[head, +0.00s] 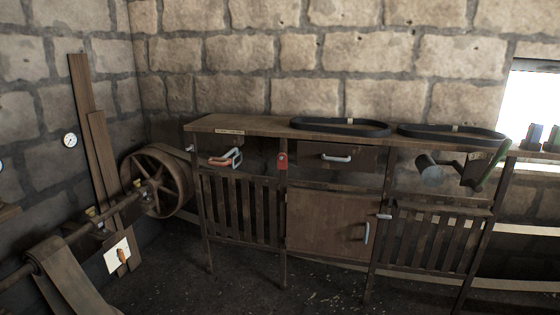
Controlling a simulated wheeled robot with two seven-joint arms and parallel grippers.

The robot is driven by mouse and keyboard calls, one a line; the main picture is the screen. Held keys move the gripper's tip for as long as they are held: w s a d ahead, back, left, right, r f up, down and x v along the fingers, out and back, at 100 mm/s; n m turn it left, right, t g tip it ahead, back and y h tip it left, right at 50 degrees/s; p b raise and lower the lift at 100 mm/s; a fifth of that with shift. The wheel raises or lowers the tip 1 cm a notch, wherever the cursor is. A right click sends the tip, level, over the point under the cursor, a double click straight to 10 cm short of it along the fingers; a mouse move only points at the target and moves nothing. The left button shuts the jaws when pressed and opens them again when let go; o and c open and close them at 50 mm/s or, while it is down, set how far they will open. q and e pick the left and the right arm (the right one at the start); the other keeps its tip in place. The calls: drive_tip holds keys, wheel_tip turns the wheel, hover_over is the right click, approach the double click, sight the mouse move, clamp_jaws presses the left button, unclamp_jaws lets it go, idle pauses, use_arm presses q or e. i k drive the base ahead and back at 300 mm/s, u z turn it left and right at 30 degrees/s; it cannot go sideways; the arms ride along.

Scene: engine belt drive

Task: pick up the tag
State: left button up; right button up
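A small red tag-like piece (282,161) hangs upright on the front of the wooden workbench (262,127), at the post between its left and middle sections. It is small in the picture, and I cannot tell whether it is a tag or a lock. Neither of my grippers shows in the head view, so nothing is seen near the red piece.
Two black belts (339,127) (451,135) lie on the bench top. A red-and-white hooked item (226,158) is at the bench's left front. A spoked pulley wheel (156,184) and a white plate (118,255) stand left. The floor before the bench is clear.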

sight(282, 163)
drive_tip(key=u, duration=0.05)
drive_tip(key=i, duration=1.65)
drive_tip(key=z, duration=0.35)
